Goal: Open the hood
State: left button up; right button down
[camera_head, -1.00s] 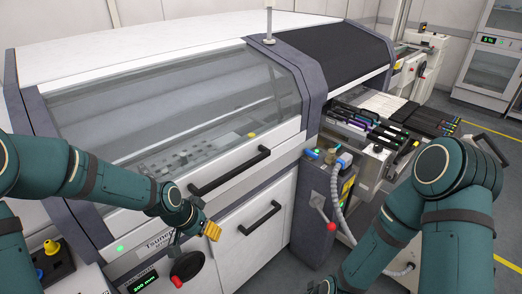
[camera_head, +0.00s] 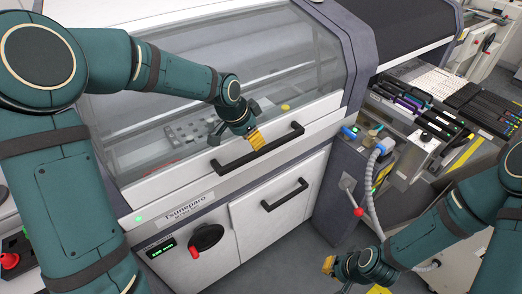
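The hood (camera_head: 150,188) of the white machine is down, with a large clear window (camera_head: 290,65) and a black bar handle (camera_head: 280,142) along its front edge. My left gripper (camera_head: 256,140) is at the handle, its yellow fingertips over or just in front of the bar's middle. I cannot tell whether they touch it or how far apart they are. My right gripper (camera_head: 329,266) is low at the bottom, right of the machine's lower front and away from the hood. Its yellow tip shows, but its opening does not.
Below the hood are a second black handle (camera_head: 284,195) on a lower panel and a black-and-red rotary switch (camera_head: 207,238). A post with a red-knobbed lever (camera_head: 359,212) and a grey hose (camera_head: 370,180) stands right of them. A feeder trolley (camera_head: 422,150) is at the right.

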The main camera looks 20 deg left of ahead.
aim_at(260, 150)
pick_arm(q)
jog(key=x, duration=0.7)
jog(key=shift+w+b, duration=0.1)
jog(key=shift+b, duration=0.25)
jog(key=shift+o, duration=0.3)
grip_shut()
